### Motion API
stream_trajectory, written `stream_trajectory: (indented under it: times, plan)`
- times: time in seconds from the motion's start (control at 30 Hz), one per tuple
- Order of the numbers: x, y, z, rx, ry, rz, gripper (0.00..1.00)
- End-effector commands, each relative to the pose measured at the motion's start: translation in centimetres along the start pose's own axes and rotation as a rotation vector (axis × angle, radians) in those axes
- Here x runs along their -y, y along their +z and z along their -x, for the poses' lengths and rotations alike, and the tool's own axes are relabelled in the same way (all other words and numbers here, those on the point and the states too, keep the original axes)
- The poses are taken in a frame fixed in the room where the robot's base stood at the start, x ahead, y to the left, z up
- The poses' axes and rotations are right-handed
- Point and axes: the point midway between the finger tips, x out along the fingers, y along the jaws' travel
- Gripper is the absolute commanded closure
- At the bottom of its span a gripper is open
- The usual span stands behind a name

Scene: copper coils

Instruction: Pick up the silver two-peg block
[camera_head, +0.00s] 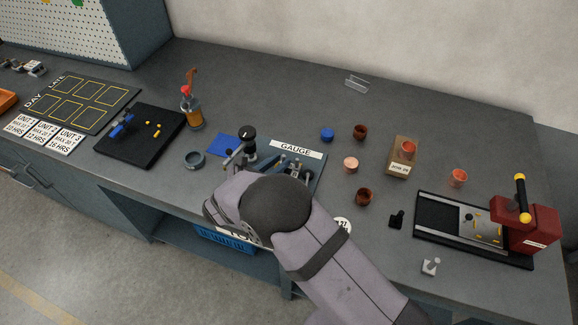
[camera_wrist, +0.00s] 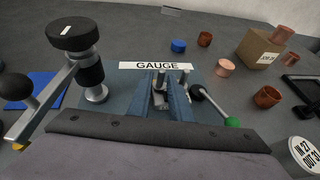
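The gauge fixture (camera_wrist: 215,90) has a tall clamp post (camera_wrist: 85,65) and a green-tipped lever (camera_wrist: 230,121). Several copper rings, a box (camera_head: 399,170) and a small black piece (camera_head: 397,218) stand between it and the press (camera_head: 528,225). The back of the bench is mostly clear.

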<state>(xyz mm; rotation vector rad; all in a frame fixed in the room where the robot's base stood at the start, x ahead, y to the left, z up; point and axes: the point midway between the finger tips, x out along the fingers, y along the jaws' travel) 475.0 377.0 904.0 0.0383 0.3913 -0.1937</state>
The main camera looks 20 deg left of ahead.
Motion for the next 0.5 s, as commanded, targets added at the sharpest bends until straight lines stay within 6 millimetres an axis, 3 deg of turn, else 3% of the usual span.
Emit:
stream_trajectory:
  times: [0.2,0.5]
  plan:
    - [0.1,0.3,-2.5,0.0,-0.002,-0.001,0.82]
    - [0.1,0.1,-3.1,0.0,0.0,0.0,0.82]
